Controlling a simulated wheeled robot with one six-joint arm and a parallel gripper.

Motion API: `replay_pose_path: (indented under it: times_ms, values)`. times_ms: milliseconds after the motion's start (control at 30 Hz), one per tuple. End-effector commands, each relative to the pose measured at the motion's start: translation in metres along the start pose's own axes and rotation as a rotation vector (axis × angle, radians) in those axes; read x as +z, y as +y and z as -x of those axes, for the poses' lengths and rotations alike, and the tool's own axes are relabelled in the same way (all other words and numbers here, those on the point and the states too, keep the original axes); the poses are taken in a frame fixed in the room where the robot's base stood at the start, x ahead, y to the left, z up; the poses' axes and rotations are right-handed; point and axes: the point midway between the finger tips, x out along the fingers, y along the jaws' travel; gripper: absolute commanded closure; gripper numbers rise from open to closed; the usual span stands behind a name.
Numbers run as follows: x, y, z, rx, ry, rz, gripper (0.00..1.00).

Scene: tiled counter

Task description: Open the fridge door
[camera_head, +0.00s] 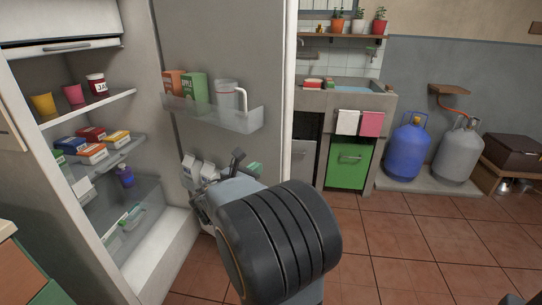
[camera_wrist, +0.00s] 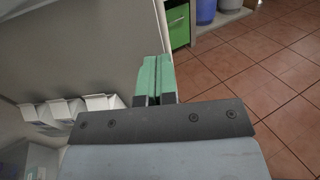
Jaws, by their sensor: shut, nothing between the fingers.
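The fridge door (camera_head: 225,45) stands wide open in the head view, its inner side facing me. The open fridge interior (camera_head: 145,240) is at the left. My gripper's green fingertips (camera_head: 254,169) are at the inner side of the door, below its upper shelf and near its free edge. In the wrist view the green fingers (camera_wrist: 155,75) are pressed together with nothing between them, and the door's inner panel (camera_wrist: 80,40) fills the upper left. I cannot tell whether the fingers touch the door. My arm hides the door's lower part.
The door shelf (camera_head: 215,113) holds two cartons and a jug. White cartons (camera_head: 198,170) stand lower on the door, left of my gripper. Fridge shelves (camera_head: 120,150) hold cups and boxes. A sink counter (camera_head: 345,102) and gas cylinders (camera_head: 407,147) stand behind. Tiled floor (camera_head: 430,245) at right is clear.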

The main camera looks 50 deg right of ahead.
Motion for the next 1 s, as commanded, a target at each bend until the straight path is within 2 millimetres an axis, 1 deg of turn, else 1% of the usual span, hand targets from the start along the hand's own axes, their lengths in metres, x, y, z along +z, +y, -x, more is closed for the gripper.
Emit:
replay_pose_path:
  times_ms: [167, 400, 600, 800, 1000]
  values:
    - [-0.001, 0.000, -0.025, 0.001, -0.012, 0.014, 1.00]
    - [-0.001, 0.000, -0.072, 0.000, -0.010, 0.013, 1.00]
    - [0.000, 0.001, -0.105, 0.001, -0.010, 0.011, 1.00]
    - [0.001, 0.001, -0.126, 0.003, -0.010, 0.011, 1.00]
    - [0.002, 0.001, -0.136, 0.004, -0.009, 0.011, 1.00]
